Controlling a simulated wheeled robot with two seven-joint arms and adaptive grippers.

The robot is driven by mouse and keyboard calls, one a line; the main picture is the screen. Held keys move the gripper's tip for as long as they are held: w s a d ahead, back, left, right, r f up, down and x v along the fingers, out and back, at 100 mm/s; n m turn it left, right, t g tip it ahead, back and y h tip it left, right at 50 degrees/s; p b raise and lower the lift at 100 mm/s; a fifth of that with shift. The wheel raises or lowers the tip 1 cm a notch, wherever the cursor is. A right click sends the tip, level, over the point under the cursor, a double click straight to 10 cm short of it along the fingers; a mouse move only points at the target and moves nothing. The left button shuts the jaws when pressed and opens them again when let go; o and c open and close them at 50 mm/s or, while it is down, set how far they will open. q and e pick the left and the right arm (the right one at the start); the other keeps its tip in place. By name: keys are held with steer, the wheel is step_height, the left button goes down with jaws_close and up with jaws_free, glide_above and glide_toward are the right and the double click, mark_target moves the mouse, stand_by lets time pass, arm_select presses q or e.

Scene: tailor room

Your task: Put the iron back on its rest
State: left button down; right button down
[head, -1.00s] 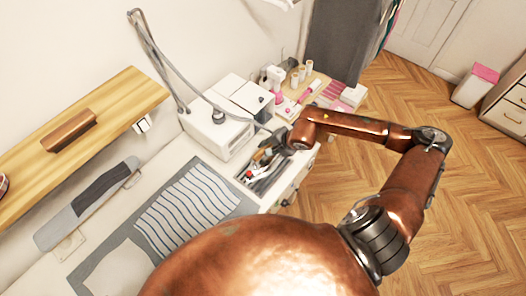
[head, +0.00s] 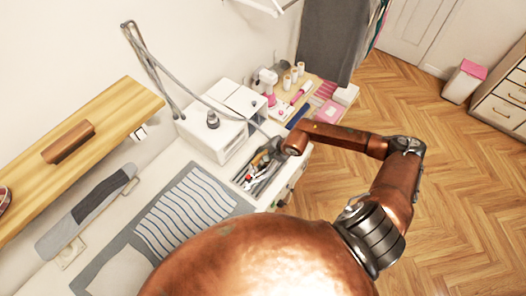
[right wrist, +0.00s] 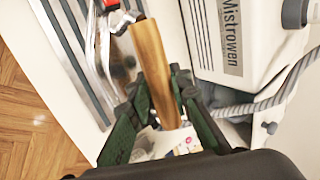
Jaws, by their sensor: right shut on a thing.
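My right gripper (head: 268,152) reaches from the right over a shallow tray of tools (head: 254,186). In the right wrist view its green-black fingers (right wrist: 158,100) are shut on a brown wooden handle (right wrist: 150,60), which looks like the iron's. The iron's body is hidden by the fingers and palm. A grey hose (right wrist: 262,104) runs toward the fingers. A white steam unit marked Mistrowen (right wrist: 235,40) stands beside the gripper; it also shows in the head view (head: 208,139). I cannot make out the iron's rest. My left gripper is not in view.
A grey mat with striped cloth (head: 180,213) lies left of the tray. A grey pressing board (head: 88,212) is near the wall, below a wooden shelf (head: 75,148). Pink and white sewing things (head: 285,95) crowd the back. Wooden floor (head: 440,170) lies open to the right.

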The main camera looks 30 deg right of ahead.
steer(key=c, duration=2.2)
jaws_free()
steer(key=shift+c, duration=0.2)
steer(key=o, duration=0.5)
steer(key=shift+b+v, duration=1.25)
steer(key=shift+v, duration=4.85)
steer(key=shift+f, duration=0.1)
